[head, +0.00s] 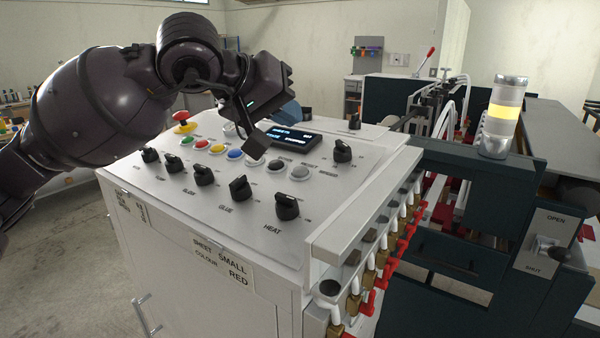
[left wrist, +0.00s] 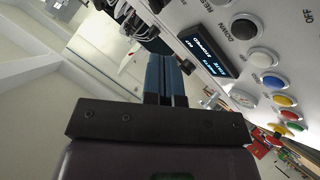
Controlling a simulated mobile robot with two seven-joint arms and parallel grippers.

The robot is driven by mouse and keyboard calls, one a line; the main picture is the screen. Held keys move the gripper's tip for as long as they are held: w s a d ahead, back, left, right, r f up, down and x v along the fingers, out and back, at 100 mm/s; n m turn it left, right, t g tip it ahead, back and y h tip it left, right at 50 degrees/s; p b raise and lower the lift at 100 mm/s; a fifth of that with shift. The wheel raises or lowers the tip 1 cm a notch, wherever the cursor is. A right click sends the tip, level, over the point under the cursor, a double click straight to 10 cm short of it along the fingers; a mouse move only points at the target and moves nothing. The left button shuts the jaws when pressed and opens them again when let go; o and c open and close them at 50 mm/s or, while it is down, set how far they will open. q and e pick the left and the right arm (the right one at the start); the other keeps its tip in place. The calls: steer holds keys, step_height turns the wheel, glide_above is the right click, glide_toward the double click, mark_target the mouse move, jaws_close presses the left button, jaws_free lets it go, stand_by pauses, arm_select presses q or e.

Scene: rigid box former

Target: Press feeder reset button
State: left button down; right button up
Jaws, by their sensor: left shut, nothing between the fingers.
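The control panel (head: 225,205) has a row of coloured round buttons, with a white button (head: 252,159) and a grey button (head: 300,173) at the right end. The labels in the head view are too small to tell which button is the feeder reset. Contact with a button cannot be made out.
A lit display (head: 291,138) lies behind the buttons. Black knobs, such as the heat knob (head: 287,207), stand in front. A red emergency stop (head: 181,116) is at the panel's left rear. A yellow-lit beacon (head: 503,108) stands on the machine at right.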

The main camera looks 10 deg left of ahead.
arm_select(q)
steer(key=b, duration=0.2)
glide_above(293, 172)
step_height(293, 172, down, 5)
steer(key=shift+s+f, duration=0.15)
steer(key=shift+w+f+b, duration=0.2)
steer(key=shift+f+b, duration=0.25)
arm_select(e)
steer(key=f, duration=0.2)
steer(key=s+f, duration=0.1)
steer(key=f, duration=0.1)
steer(key=shift+f, duration=0.15)
steer(key=shift+w, duration=0.2)
steer(key=shift+w+r, duration=0.2)
steer(key=shift+s+f, duration=0.2)
steer(key=shift+s, duration=0.3)
steer(key=shift+w, duration=0.15)
